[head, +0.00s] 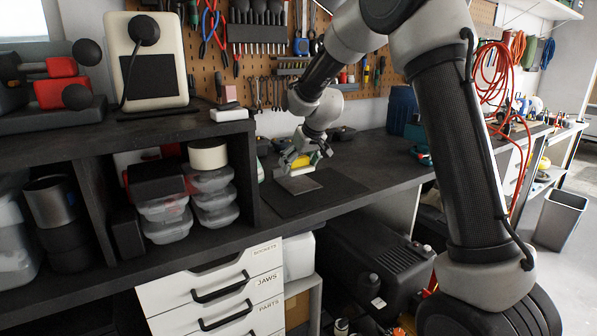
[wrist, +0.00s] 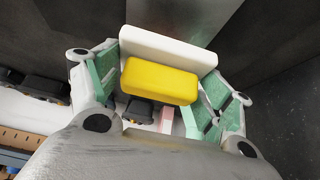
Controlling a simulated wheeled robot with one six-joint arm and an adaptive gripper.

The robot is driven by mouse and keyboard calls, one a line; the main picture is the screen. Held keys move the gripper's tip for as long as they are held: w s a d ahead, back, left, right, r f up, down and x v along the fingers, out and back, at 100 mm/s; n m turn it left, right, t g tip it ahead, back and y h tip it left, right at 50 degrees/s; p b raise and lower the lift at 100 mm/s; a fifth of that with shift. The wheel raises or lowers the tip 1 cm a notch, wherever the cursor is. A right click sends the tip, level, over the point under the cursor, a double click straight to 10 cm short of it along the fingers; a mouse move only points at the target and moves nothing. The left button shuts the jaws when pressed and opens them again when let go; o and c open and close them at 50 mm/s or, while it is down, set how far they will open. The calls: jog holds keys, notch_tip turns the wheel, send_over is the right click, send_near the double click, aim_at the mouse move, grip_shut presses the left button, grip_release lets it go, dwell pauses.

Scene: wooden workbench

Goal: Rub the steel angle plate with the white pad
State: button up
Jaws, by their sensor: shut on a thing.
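My gripper (head: 298,166) is low over the bench in the head view, beside the steel angle plate (head: 299,185). In the wrist view its green-lined fingers (wrist: 165,88) are shut on the white pad (wrist: 168,49), which has a yellow block (wrist: 160,80) as its grip. The pad sits across the front of the fingers. The grey plate (wrist: 185,18) shows just beyond the pad in the wrist view. I cannot tell whether pad and plate touch. The fingers partly hide the pad in the head view.
The plate lies on a dark mat (head: 340,190) on the black bench. A shelf with clear tubs (head: 215,198) stands close on the left. A pegboard of tools (head: 270,62) is behind.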

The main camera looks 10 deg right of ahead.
jog(key=shift+r, duration=0.75)
jog(key=shift+r, duration=1.5)
